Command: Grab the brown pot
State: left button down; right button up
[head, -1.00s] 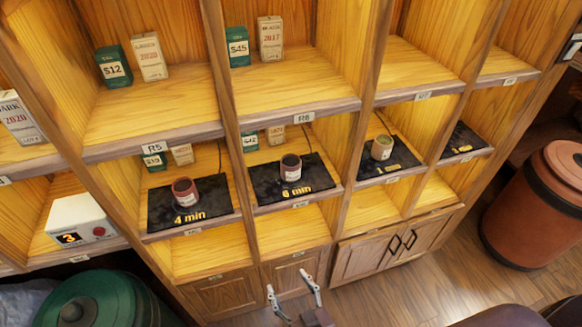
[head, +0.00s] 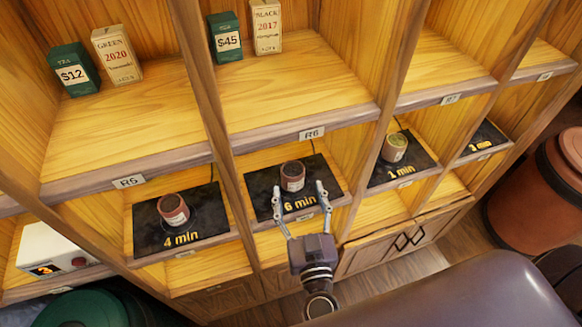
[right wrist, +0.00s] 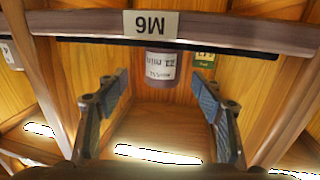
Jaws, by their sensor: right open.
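A brown pot (head: 292,176) with a pale label and dark contents stands upright on the black "6 min" mat (head: 262,200). It also shows upside down in the right wrist view (right wrist: 161,66), partly hidden by the M6 shelf edge. A reddish-brown pot (head: 173,210) stands on the "4 min" mat (head: 150,240). A lighter pot (head: 394,148) with a greenish top stands on the "1 min" mat (head: 425,160). My right gripper (head: 299,188) is open and empty in front of the "6 min" pot, with its fingers spread toward either side of it. My left gripper is not in view.
The R6 shelf edge (head: 345,123) runs above the pot's compartment, with upright wooden dividers at both sides. Tea boxes (head: 226,38) stand on the upper shelves. A white timer box (head: 50,250) is at the lower left. A brown barrel (head: 550,190) stands at the right.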

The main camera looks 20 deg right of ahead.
aim_at(295, 182)
jog(key=w, duration=0.1)
jog(key=w+r, duration=0.1)
jog(key=shift+w+p, duration=0.3)
jog(key=shift+w, duration=0.1)
jog(key=shift+w+d+f, duration=0.1)
jog(key=shift+w+d, duration=0.05)
jog(key=shift+w, duration=1.1)
jog(key=shift+w+d, duration=0.1)
jog(key=shift+w, duration=0.35)
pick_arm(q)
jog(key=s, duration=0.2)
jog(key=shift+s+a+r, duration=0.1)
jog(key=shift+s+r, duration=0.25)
pick_arm(e)
jog(key=c, duration=1.4)
